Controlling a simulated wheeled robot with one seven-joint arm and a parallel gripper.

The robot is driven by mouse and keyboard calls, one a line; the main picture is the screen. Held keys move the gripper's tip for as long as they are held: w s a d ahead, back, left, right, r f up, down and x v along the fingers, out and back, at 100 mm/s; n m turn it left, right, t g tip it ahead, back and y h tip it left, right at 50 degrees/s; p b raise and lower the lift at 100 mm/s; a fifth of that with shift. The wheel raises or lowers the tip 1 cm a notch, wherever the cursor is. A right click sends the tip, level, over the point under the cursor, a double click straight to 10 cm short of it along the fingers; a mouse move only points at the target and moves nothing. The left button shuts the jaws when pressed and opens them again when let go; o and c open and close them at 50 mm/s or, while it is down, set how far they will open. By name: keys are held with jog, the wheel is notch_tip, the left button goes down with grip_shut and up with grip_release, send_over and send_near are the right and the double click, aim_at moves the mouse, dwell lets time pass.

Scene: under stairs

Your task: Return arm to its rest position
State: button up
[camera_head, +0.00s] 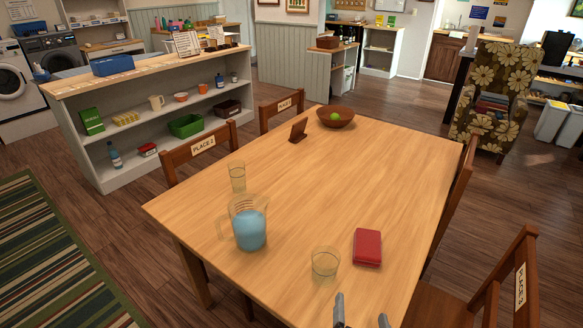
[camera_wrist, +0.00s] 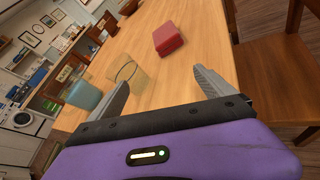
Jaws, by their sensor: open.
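My gripper (camera_head: 361,312) shows at the bottom edge of the head view, over the near end of the wooden table (camera_head: 330,190). In the wrist view my gripper (camera_wrist: 161,82) has its two grey fingers spread apart, with nothing held between them. Beyond the fingers stand a clear glass (camera_head: 325,263) and a red box (camera_head: 367,247). The wrist view also shows the glass (camera_wrist: 124,70) close by the left finger and the red box (camera_wrist: 168,39) further off. The rest of my arm is hidden in the head view.
A pitcher of blue liquid (camera_head: 249,228) and a taller glass (camera_head: 237,177) stand at the table's left. A brown bowl (camera_head: 335,117) with a green ball and a small dark stand (camera_head: 298,130) sit at the far end. Chairs (camera_head: 520,285) surround the table. Its middle is clear.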

jog(key=s+a+r+m+t+y, duration=0.2)
jog(key=s+r+m+y, duration=0.3)
jog(key=s+m, duration=0.7)
jog(key=s+d+r+m+h, duration=0.1)
jog(key=s+d+r+m, duration=0.2)
jog(key=s+m, duration=0.5)
jog(key=s+d+r+m+g+h, duration=0.1)
jog(key=s+d+r+m, duration=0.2)
jog(key=s+m, duration=0.6)
jog(key=s, duration=0.4)
jog(key=shift+s+d+r+m+h, duration=0.15)
jog(key=shift+s+r+m+h, duration=0.15)
jog(key=shift+s+r+h, duration=0.1)
